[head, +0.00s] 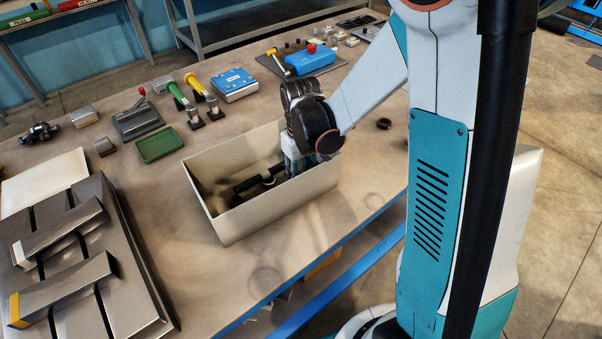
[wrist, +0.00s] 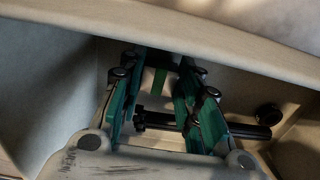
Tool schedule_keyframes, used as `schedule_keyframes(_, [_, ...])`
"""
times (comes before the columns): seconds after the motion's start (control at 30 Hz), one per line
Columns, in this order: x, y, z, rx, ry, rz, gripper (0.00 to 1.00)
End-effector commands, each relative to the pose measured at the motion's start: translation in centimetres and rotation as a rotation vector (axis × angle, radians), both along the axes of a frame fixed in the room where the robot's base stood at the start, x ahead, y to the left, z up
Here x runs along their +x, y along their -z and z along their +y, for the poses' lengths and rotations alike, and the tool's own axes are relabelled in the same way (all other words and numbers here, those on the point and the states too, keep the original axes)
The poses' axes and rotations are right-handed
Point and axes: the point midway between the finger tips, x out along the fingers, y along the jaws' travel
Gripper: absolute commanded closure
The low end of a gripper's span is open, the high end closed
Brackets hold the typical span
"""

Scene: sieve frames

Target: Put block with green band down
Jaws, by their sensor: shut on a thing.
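My gripper (head: 296,166) reaches down into a beige open bin (head: 232,228), and the bin's walls hide its fingertips in the head view. In the wrist view my gripper (wrist: 162,66) has its teal fingers on both sides of a block with a green band (wrist: 160,80). It is shut on that block, which shows only in part between the fingers. The near fingers and dark shadow hide the rest. I cannot tell whether the block touches the bin's floor.
A black rod-like part (wrist: 245,130) lies in the bin beside the fingers. A grey slotted fixture (head: 140,300) with white-banded and yellow-banded blocks stands at left. A green tray (head: 160,145) and a blue box (head: 234,85) sit behind the bin. Bare table lies in front.

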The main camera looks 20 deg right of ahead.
Motion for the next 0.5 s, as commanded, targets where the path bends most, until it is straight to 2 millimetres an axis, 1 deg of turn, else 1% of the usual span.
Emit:
schedule_keyframes(0.17, [0.02, 0.38, 0.00, 0.000, 0.000, 0.000, 1.00])
schedule_keyframes(0.2, [0.02, 0.30, 0.00, 0.000, 0.000, 0.000, 0.62])
schedule_keyframes(0.27, [0.02, 0.26, 0.00, 0.000, 0.000, 0.000, 0.49])
schedule_keyframes(0.5, [0.02, 0.24, -0.01, 0.000, 0.000, 0.000, 0.49])
